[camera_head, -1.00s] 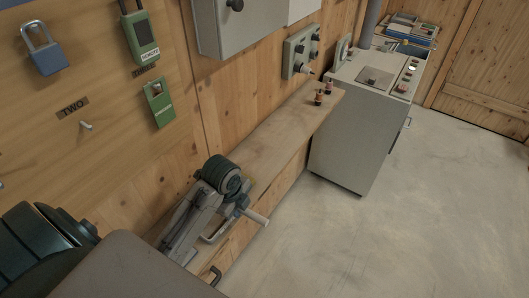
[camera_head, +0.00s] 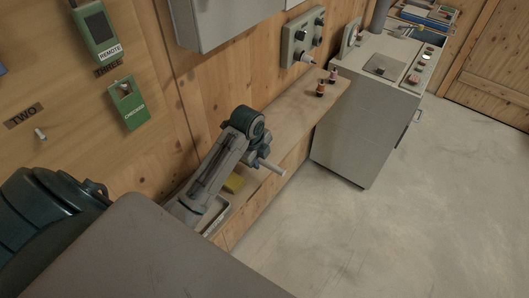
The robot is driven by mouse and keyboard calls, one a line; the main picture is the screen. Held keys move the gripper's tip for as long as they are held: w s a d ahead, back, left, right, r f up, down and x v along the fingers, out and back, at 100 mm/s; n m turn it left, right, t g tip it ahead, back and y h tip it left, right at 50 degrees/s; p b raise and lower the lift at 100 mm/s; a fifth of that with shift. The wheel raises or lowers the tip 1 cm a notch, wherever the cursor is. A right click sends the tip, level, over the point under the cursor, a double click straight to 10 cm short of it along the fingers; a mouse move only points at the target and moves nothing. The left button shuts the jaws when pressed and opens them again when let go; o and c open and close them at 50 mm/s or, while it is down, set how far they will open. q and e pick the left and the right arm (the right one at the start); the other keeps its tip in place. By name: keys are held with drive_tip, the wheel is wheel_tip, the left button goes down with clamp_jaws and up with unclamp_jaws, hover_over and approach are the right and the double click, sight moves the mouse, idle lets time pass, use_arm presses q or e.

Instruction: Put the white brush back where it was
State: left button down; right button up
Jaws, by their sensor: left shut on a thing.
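My left gripper (camera_head: 256,158) is over the wooden bench, at the end of my arm that comes in from the left. It is shut on a white, rod-like piece (camera_head: 271,168), which I take to be the white brush. The piece sticks out to the lower right, past the bench's front edge in the picture. Its other end is hidden by the gripper, and no bristles can be made out. My right gripper is not in view.
The wooden bench (camera_head: 285,125) runs along the wall, with a yellow block (camera_head: 234,183) and a pale tray (camera_head: 213,214) near the arm. Two small bottles (camera_head: 321,89) stand at its far end. A grey console (camera_head: 360,110) stands beyond. The floor at right is clear.

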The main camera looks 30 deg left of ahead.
use_arm(q)
drive_tip(key=w, duration=0.4)
drive_tip(key=w+a+f, duration=0.1)
drive_tip(key=w, duration=0.1)
drive_tip(key=shift+w+a, duration=0.1)
drive_tip(key=shift+w, duration=0.15)
drive_tip(key=shift+f, duration=0.1)
drive_tip(key=f, duration=0.3)
drive_tip(key=shift+s, duration=0.2)
drive_tip(key=shift+w, duration=0.1)
drive_tip(key=c, duration=1.3)
unclamp_jaws()
drive_tip(key=shift+o, duration=0.2)
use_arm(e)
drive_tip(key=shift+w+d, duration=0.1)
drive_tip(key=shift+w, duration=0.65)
use_arm(q)
drive_tip(key=shift+r, duration=0.1)
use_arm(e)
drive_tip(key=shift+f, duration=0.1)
